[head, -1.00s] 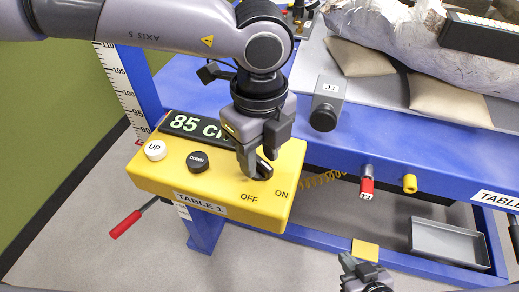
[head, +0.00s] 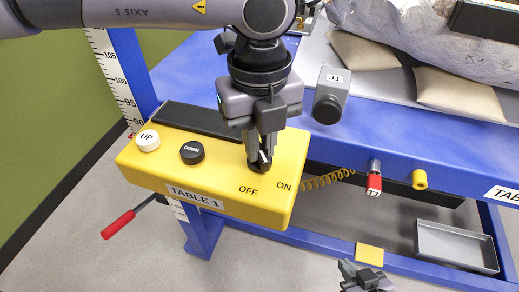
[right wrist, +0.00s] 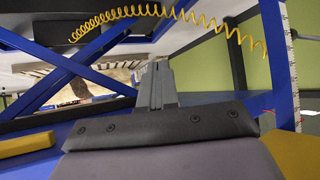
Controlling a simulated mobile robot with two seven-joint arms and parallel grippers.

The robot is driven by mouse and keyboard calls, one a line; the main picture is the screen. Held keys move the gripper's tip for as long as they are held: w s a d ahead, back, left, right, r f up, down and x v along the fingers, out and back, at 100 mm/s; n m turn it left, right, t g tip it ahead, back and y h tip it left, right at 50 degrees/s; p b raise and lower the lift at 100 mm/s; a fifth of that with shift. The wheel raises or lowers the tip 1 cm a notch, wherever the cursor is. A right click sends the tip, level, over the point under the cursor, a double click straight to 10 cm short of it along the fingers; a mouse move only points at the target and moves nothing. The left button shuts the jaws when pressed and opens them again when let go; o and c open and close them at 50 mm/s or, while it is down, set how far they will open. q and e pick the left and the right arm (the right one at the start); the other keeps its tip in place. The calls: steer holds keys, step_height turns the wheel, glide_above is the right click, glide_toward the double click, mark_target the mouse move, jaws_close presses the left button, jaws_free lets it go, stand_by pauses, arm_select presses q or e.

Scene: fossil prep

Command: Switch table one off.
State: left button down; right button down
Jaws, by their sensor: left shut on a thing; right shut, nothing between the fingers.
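The yellow TABLE 1 control box (head: 150,175) is fixed at the front of the blue table. Its black rotary switch (head: 257,168) is near the OFF and ON labels and is mostly hidden by my left gripper (head: 262,158). That gripper points down and is shut on the switch. The box's display (head: 190,119) is dark, with no figures showing. The white UP button (head: 148,141) and black DOWN button (head: 192,153) are to the left of the switch. My right gripper (head: 364,272) is low at the bottom edge, shut and empty; it also shows in the right wrist view (right wrist: 157,88).
A grey J1 box (head: 330,98) with a black knob is on the table edge, right of my left gripper. A red fitting (head: 374,183), a yellow fitting (head: 420,180) and a coiled yellow cable (head: 325,180) are under the edge. A grey tray (head: 455,246) is on the lower frame.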

arm_select(q)
steer(key=m+b, duration=0.2)
steer(key=m, duration=0.1)
steer(key=shift+f+m, duration=0.15)
steer(key=shift+m, duration=0.15)
steer(key=shift+m+b, duration=0.7)
steer(key=shift+m, duration=1.2)
arm_select(e)
steer(key=shift+w+a+f, duration=0.2)
steer(key=shift+f, duration=0.45)
steer(key=shift+w+a+f, duration=0.2)
steer(key=shift+f, duration=0.45)
arm_select(q)
steer(key=shift+r+b, duration=0.2)
steer(key=shift+b, duration=0.1)
arm_select(e)
steer(key=shift+a, duration=0.1)
arm_select(q)
steer(key=c, duration=1.1)
jaws_free()
